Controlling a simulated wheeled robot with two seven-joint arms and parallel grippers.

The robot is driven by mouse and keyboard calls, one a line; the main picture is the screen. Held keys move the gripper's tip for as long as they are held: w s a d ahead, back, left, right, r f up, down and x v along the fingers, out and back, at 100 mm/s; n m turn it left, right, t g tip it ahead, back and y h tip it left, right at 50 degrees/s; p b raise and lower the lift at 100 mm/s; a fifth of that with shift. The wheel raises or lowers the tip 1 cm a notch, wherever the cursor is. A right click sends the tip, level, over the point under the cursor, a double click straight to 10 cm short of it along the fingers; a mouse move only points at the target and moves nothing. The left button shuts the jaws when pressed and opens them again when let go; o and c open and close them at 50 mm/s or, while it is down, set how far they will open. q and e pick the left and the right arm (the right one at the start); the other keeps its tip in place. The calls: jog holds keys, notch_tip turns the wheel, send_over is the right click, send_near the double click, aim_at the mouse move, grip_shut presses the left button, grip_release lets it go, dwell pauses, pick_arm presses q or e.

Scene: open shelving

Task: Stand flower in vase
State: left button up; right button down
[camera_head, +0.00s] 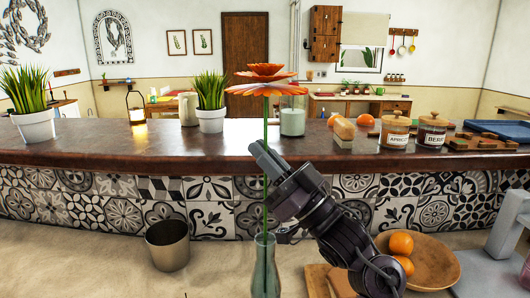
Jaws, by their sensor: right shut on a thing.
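The flower (265,88) has layered orange petals and a long thin green stem, and it is upright. My right gripper (262,158) comes in from the lower right and is shut on the flower's stem. A clear glass vase (266,271) stands at the bottom middle, directly below the flower, its base cut off by the picture edge. The stem runs down in line with the vase's neck. I cannot tell how far its lower end is inside the mouth. My left gripper is not in view.
A metal cup (168,245) stands left of the vase. A wooden bowl (440,262) with oranges (401,243) is at the right, near my arm.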

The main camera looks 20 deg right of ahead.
jog(key=shift+f+b, duration=1.2)
jog(key=shift+f, duration=0.65)
jog(key=c, duration=1.5)
grip_release()
jog(key=b, duration=0.3)
send_near(265, 175)
jog(key=w+r, duration=0.1)
jog(key=w, duration=0.1)
jog(key=shift+s+a+r, duration=0.1)
jog(key=shift+s+a, duration=0.1)
jog(key=shift+a, duration=0.25)
